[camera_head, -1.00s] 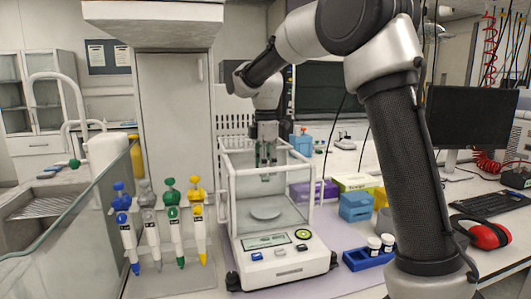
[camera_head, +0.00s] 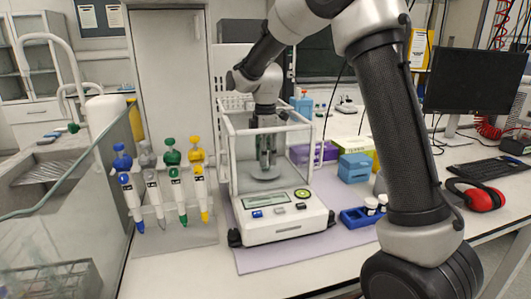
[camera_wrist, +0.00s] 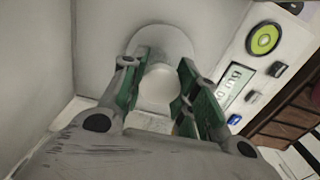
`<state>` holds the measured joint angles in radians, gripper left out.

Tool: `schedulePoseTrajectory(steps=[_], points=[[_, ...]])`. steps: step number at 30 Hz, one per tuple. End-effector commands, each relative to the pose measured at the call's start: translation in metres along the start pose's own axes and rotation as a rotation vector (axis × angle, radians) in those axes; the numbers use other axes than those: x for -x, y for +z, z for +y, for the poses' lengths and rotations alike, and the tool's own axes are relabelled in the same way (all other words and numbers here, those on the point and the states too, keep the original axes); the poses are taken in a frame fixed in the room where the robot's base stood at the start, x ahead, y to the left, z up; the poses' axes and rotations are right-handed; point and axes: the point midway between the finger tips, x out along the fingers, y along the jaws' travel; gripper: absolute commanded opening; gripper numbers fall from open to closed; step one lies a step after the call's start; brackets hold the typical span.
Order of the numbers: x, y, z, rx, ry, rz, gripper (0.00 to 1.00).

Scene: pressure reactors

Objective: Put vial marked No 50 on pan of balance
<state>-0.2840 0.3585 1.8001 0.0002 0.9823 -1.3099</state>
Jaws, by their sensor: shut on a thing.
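The balance (camera_head: 284,222) is a white unit with a glass draft shield (camera_head: 232,165) that is open at the top. Its round grey pan (camera_head: 265,173) lies inside, partly hidden by my gripper (camera_head: 266,160), which reaches down into the shield from above. In the wrist view my gripper (camera_wrist: 163,88) is shut on a vial with a round white cap (camera_wrist: 160,83), seen from above. The pan (camera_wrist: 168,36) shows behind the vial. The vial's number is not visible, and I cannot tell whether its base touches the pan.
A blue rack (camera_head: 358,217) with white-capped vials stands right of the balance. A pipette stand (camera_head: 178,233) stands to the left. Blue boxes (camera_head: 354,168), a monitor (camera_head: 473,75) and red ear muffs (camera_head: 482,196) are further right. The shield walls closely surround my gripper.

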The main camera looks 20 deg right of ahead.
Motion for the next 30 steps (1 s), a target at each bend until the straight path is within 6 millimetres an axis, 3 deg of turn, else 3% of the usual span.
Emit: schedulePoseTrajectory(steps=[14, 15, 19, 30], points=[[-0.0023, 0.0000, 0.0000, 0.000, 0.000, 0.000, 0.13], [-0.0025, 0.0000, 0.0001, 0.000, 0.000, 0.000, 0.34], [-0.0023, 0.0000, 0.0001, 0.000, 0.000, 0.000, 0.55], [-0.0022, 0.0000, 0.0000, 0.000, 0.000, 0.000, 0.55]])
